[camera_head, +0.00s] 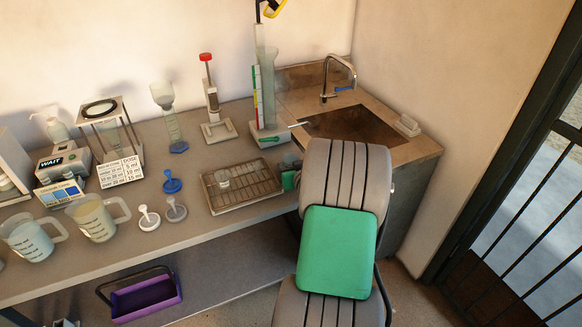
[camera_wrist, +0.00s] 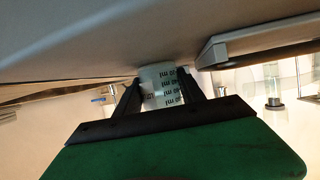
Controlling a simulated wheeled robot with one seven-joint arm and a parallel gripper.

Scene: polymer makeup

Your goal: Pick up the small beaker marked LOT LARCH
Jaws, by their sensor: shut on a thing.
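My gripper (camera_wrist: 160,79) is shut on a small beaker (camera_wrist: 159,92) in the wrist view, with one dark finger on each side of it. The beaker is pale and carries dark graduation print with "ml" marks. I cannot read a lot name on it. In the head view my grey and green arm covers most of the gripper and the held beaker.
Two large jugs (camera_head: 28,240) (camera_head: 95,219) stand at the left of the bench. A tall cylinder (camera_head: 265,85) stands behind the tray. The sink (camera_head: 350,122) is at the right. A purple basket (camera_head: 146,297) sits below.

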